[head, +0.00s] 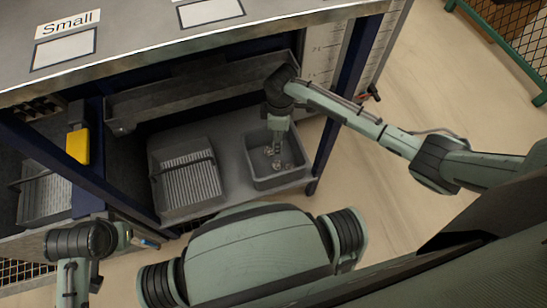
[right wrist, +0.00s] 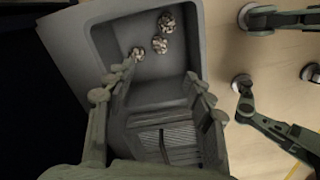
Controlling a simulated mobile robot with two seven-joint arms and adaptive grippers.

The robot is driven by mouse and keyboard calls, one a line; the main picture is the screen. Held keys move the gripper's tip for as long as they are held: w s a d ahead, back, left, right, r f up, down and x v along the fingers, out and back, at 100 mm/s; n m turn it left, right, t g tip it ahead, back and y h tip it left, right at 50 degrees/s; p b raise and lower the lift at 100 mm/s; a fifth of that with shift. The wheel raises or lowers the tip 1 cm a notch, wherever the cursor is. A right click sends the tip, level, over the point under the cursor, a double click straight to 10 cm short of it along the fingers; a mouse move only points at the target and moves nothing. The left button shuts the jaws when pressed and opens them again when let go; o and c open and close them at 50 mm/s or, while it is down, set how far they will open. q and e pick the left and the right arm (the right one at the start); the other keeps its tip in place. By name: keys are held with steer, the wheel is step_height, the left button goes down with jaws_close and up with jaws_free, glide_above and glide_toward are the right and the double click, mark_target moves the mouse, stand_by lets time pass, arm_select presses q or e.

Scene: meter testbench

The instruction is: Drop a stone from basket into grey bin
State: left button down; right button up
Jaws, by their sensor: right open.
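A grey open bin (head: 296,176) stands on the lower shelf, at its right end. Three round speckled stones lie apart on its floor; one stone (right wrist: 166,21) shows clearly in the right wrist view. My right gripper (head: 277,150) points down over the bin. In the right wrist view my right gripper (right wrist: 160,78) is open, its fingers apart with nothing visible between them. A grey basket (head: 187,205) with a ridged floor and a dark bar across it stands left of the bin; I see no stone in it. My left gripper (head: 124,236) is at the lower left, its fingers unclear.
Another ridged grey basket (head: 45,192) stands further left, behind a blue post with a yellow box (head: 78,146). A long grey trough (head: 195,90) runs above the bin. The bench top (head: 150,40) overhangs the shelf. Open floor (head: 375,190) lies to the right.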

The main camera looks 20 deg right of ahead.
step_height(320, 180, up, 11)
stand_by(0.3)
steer(key=shift+s+f, duration=0.1)
steer(key=shift+f, duration=0.05)
stand_by(0.3)
